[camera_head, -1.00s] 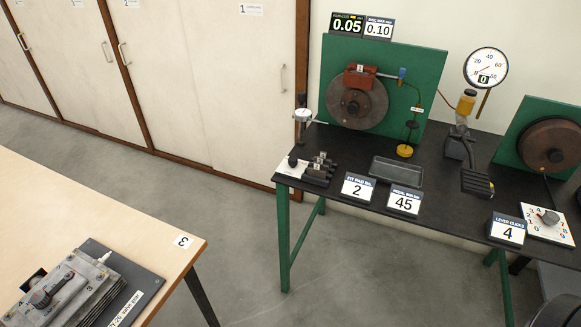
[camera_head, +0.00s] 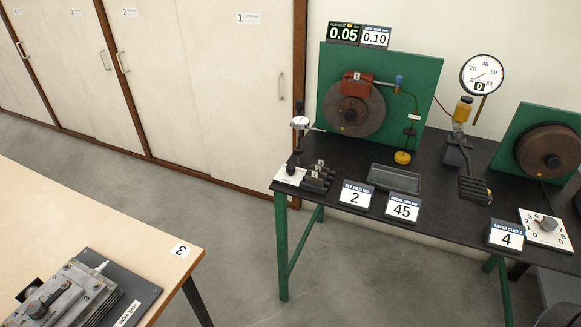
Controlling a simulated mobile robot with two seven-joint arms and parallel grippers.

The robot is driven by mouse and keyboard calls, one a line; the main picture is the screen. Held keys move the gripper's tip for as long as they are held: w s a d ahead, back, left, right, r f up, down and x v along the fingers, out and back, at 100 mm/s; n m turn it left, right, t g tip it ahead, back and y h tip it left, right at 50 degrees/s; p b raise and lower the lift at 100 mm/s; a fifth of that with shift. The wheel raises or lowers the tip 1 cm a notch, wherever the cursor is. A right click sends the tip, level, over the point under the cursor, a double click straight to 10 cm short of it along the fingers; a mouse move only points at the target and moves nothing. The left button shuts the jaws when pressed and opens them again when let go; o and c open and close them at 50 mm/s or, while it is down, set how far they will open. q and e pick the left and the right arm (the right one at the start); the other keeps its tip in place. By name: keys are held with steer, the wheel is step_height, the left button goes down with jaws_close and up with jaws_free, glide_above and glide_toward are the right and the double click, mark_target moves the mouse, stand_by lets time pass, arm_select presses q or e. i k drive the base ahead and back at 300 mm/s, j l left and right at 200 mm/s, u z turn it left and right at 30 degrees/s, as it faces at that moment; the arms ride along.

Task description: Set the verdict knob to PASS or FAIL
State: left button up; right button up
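I see no knob with legible PASS or FAIL marks. A grey knob (camera_head: 547,224) sits on a white plate (camera_head: 533,236) with numbers around it, at the right end of the black bench. A small white base with a dark knob (camera_head: 291,165) stands at the bench's left end; I cannot read any marks on it. A green-lit display (camera_head: 343,32) reads 0.05, beside a card (camera_head: 376,37) reading 0.10. A round gauge (camera_head: 482,74) shows 0 in its window. Neither of my grippers is in view.
The black bench (camera_head: 425,210) holds a brake disc (camera_head: 352,118), a grey tray (camera_head: 395,179), a pedal (camera_head: 474,190) and cards reading 2, 45 and 4. A wooden table (camera_head: 90,215) with a grey gear block (camera_head: 75,292) is at lower left. Grey floor (camera_head: 225,240) lies clear between.

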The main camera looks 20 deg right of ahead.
mark_target(290, 168)
steer(key=z, duration=1.3)
steer(key=i+l, duration=0.1)
steer(key=i, duration=0.55)
steer(key=i+u, duration=0.2)
steer(key=u, duration=0.3)
steer(key=i+l+u, duration=0.2)
steer(key=u, duration=0.25)
